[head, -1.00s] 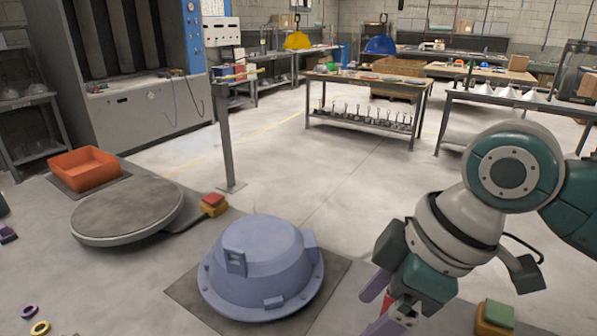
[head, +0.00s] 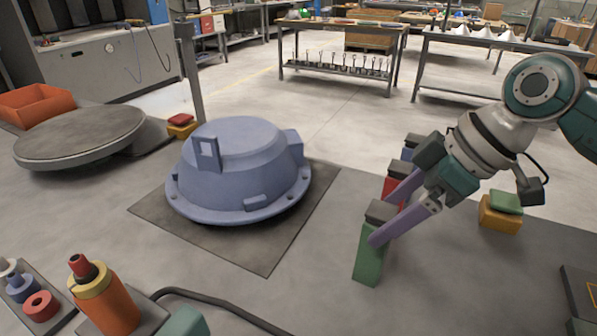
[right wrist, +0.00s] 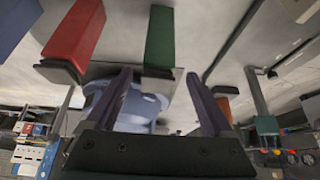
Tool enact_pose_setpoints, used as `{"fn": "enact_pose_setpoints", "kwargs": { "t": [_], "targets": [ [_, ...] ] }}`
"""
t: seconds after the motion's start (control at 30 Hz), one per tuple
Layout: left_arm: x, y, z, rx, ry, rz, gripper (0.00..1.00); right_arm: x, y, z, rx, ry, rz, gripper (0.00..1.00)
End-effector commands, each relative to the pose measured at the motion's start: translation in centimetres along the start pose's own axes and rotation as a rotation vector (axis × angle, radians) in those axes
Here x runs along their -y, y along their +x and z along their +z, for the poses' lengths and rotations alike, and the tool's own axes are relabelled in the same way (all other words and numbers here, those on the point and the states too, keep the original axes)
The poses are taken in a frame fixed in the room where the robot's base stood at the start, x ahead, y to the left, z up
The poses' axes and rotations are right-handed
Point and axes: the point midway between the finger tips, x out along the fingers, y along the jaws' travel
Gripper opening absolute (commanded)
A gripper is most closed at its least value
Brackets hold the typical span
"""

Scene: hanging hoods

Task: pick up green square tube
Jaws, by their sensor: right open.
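The green square tube (head: 369,256) stands upright on the grey work surface, right of the blue-grey domed housing, with a dark grey top end. My right gripper (head: 381,219) reaches in from the right at its upper end, fingers open. The near finger crosses in front of part of the tube in the head view; contact cannot be told. In the right wrist view the green tube (right wrist: 159,36) shows between the lines of the two open fingers (right wrist: 158,74), its dark end close to the fingertips. My left gripper is not in view.
A red tube (head: 393,188) and a blue one stand just behind the green tube; the red tube (right wrist: 76,36) also shows in the right wrist view. The domed housing (head: 240,165) sits on a dark mat to the left. A yellow block with a green button (head: 502,210) stands right.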

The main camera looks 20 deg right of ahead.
Motion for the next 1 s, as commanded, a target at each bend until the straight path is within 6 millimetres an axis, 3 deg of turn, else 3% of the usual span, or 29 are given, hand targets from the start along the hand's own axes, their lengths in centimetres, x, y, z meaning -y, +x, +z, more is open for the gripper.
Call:
{"fn": "enact_pose_setpoints", "kwargs": {
  "t": [0.3,0.57,1.0],
  "targets": [
    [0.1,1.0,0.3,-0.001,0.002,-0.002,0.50,-0.4,4.4,-0.6,0.001,0.001,-0.001,0.86],
    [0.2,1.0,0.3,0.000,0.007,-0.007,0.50,-0.4,4.7,-0.7,0.002,-0.002,0.000,0.86],
    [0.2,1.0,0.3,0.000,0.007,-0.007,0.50,-0.4,4.6,-0.6,0.002,-0.001,0.000,0.39]
  ]
}}
